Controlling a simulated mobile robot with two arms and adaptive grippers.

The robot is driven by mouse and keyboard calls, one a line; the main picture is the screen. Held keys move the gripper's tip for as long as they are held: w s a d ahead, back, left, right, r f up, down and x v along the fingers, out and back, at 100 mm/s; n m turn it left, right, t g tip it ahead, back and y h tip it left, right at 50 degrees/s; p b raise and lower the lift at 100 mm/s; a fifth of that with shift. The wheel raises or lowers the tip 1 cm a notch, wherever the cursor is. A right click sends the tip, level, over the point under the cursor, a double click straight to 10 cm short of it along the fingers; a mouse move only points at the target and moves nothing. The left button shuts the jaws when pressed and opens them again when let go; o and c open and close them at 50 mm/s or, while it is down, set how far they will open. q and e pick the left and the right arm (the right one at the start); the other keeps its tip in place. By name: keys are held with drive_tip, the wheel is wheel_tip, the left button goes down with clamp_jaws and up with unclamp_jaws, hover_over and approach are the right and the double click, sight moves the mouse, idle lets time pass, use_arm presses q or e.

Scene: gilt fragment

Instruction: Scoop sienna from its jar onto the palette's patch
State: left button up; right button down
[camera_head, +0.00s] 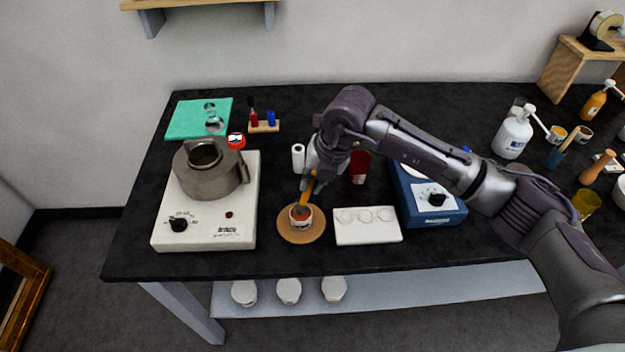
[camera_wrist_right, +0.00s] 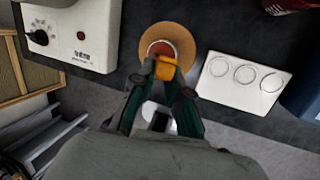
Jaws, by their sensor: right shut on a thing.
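A small jar with reddish-brown contents (camera_head: 301,217) stands on a round tan coaster (camera_head: 291,235). It also shows in the wrist view (camera_wrist_right: 161,48). The white palette (camera_head: 368,239) with three outlined round patches lies just right of the coaster, also in the wrist view (camera_wrist_right: 218,92). The patches look bare. My right gripper (camera_head: 309,183) is shut on an orange-handled tool (camera_head: 305,195), held steeply over the jar; the tool also shows in the wrist view (camera_wrist_right: 166,70). Its lower end is at or inside the jar mouth; its tip is hidden. My left gripper is out of view.
A white hotplate (camera_head: 206,235) with a metal pot (camera_head: 212,177) stands left of the coaster. A blue device with a dial (camera_head: 432,215) stands right of the palette, under my right arm. A white roll (camera_head: 298,157) and a red container (camera_head: 360,167) stand behind.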

drive_tip(key=shift+f, duration=0.35)
drive_tip(key=shift+b, duration=0.5)
idle(1.2)
wheel_tip(320, 180, up, 7)
drive_tip(key=p, duration=0.3)
idle(0.7)
idle(0.5)
